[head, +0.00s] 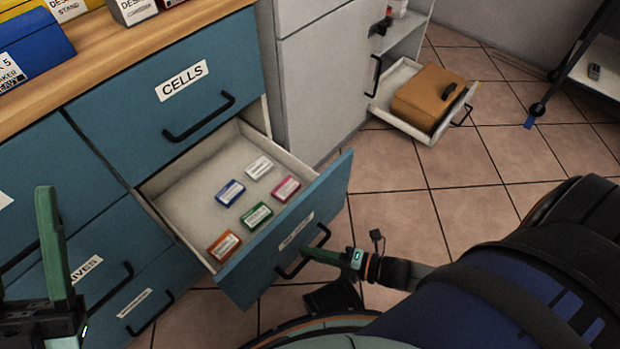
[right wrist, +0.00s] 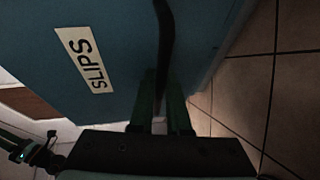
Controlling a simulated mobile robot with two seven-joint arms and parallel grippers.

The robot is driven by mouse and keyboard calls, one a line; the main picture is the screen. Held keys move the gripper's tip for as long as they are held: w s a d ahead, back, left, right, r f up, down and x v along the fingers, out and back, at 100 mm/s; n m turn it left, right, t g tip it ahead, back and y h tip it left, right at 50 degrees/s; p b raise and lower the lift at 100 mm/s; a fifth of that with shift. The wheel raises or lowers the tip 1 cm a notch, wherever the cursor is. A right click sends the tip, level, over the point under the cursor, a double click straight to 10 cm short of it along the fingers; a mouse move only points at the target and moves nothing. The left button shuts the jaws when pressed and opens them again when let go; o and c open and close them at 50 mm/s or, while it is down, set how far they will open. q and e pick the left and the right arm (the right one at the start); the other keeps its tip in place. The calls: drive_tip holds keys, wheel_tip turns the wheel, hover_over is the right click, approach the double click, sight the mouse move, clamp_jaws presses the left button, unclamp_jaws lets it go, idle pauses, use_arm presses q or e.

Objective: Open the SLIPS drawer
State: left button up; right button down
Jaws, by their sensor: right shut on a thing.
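The SLIPS drawer (head: 250,272) stands pulled well out of the blue cabinet, its inside in plain sight. Several small labelled packets lie in it: white, blue, pink, green and orange. Its SLIPS label (right wrist: 85,60) reads clearly in the right wrist view. My right gripper (head: 318,254) is shut on the dark bar handle (head: 290,268) of this drawer. In the right wrist view the handle (right wrist: 165,45) runs down between the green fingers (right wrist: 162,100). My left gripper (head: 52,215) is at the lower left, upright in front of the cabinet; its finger gap is unclear.
The CELLS drawer (head: 190,95) above is shut. Lower-left drawers (head: 135,300) are shut too. A grey cabinet has a low open drawer with a brown box (head: 428,98). Tiled floor (head: 390,220) is clear right of the SLIPS drawer.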

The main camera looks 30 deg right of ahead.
drive_tip(key=c, duration=0.9)
unclamp_jaws()
drive_tip(key=p+v, duration=0.2)
drive_tip(key=v, duration=1)
drive_tip(key=shift+s+d+r+p, duration=0.1)
drive_tip(key=shift+s+d+p, duration=0.1)
drive_tip(key=shift+p, duration=0.1)
